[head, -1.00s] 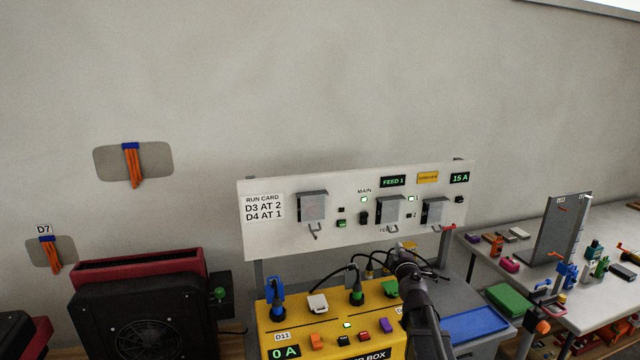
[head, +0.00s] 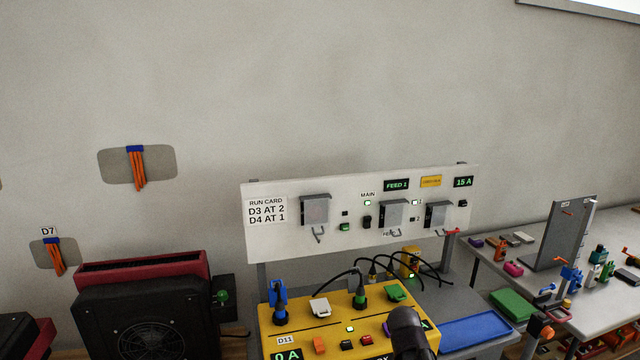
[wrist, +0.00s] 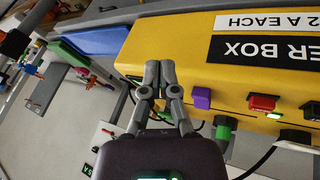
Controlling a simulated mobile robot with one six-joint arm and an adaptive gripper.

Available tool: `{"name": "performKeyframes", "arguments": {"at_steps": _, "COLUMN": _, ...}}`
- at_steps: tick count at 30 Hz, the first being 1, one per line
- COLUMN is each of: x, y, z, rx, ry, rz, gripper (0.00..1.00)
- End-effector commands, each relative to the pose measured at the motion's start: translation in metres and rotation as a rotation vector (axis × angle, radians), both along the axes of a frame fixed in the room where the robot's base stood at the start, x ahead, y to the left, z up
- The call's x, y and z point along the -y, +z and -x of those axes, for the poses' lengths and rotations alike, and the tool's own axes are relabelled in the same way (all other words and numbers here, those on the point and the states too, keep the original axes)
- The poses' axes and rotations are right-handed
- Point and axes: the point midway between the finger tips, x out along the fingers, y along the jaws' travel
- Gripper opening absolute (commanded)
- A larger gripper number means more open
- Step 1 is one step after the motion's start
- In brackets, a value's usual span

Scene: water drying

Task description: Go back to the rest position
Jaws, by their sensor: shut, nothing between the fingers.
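My gripper (wrist: 160,82) is shut and empty in the wrist view. Its two fingertips meet in front of the yellow box (wrist: 165,45), which carries a label ending in "ER BOX"; I cannot tell whether they touch it. In the head view a dark rounded part of my arm stands at the bottom, over the right part of the yellow box (head: 300,325). The fingers do not show clearly there.
A white panel (head: 275,238) with covered switches stands behind the box. Black cables arch over it. A black and red fan unit (head: 140,310) stands left. A blue tray (head: 480,332) and a cluttered bench (head: 590,317) are right.

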Motion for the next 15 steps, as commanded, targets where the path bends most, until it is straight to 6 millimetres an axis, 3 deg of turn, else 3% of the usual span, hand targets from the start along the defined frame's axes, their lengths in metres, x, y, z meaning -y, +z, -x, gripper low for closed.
{"name": "performKeyframes", "arguments": {"at_steps": 1, "x": -0.011, "y": -0.006, "z": 0.017, "rx": -0.056, "ry": -0.007, "rz": -0.053, "gripper": 0.00}}
{"name": "performKeyframes", "arguments": {"at_steps": 6, "x": -0.047, "y": -0.020, "z": 0.062, "rx": -0.237, "ry": -0.008, "rz": -0.221, "gripper": 0.00}}
{"name": "performKeyframes", "arguments": {"at_steps": 10, "x": -0.065, "y": -0.023, "z": 0.084, "rx": -0.327, "ry": 0.002, "rz": -0.303, "gripper": 0.00}}
{"name": "performKeyframes", "arguments": {"at_steps": 15, "x": -0.074, "y": -0.023, "z": 0.094, "rx": -0.373, "ry": 0.010, "rz": -0.343, "gripper": 0.00}}
